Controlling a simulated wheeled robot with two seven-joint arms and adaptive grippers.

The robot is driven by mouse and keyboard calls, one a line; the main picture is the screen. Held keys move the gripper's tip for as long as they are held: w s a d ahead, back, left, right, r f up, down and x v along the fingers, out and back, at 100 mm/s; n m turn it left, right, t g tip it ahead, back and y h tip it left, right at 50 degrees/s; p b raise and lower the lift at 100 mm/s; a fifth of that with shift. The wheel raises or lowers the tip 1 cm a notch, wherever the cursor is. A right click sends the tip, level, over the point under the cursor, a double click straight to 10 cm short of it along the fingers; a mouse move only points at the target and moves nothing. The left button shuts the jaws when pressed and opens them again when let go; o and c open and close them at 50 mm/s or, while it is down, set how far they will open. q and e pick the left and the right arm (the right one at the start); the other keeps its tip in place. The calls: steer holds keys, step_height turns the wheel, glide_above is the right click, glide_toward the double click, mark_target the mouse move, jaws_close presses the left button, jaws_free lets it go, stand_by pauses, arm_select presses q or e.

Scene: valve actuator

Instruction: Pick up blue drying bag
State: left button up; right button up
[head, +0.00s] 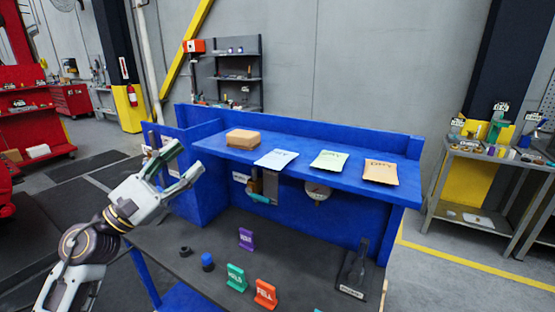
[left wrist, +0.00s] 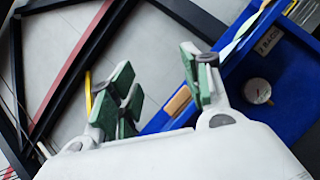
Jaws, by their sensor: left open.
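The blue drying bag (head: 276,158) is a flat, pale blue packet with print on it. It lies on the raised blue shelf (head: 300,175), between a cardboard box and a pale green bag. My left gripper (head: 186,160) is open and empty, left of the shelf and apart from the bag. In the left wrist view its green-padded fingers (left wrist: 158,75) stand spread with nothing between them. I cannot pick out the blue bag for sure in that view. My right gripper is not in view.
The box (head: 243,139), green bag (head: 329,161) and orange bag (head: 381,172) share the shelf. A gauge (head: 318,191) hangs below. Purple (head: 246,239), green (head: 236,277) and red (head: 265,294) labelled pieces stand on the dark worktop (head: 195,228). A black stand (head: 356,272) is at right.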

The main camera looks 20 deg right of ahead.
arm_select(q)
steer(key=d+f+m+g+y, duration=0.1)
steer(key=m+g, duration=0.1)
steer(key=m, duration=0.2)
steer(key=d+f+m+g+y, duration=0.1)
steer(key=m+g, duration=0.1)
steer(key=m, duration=0.2)
steer(key=d+f+m+g+y, duration=0.1)
steer(key=f+m+g+y, duration=0.1)
steer(key=m, duration=0.2)
steer(key=shift+s, duration=0.2)
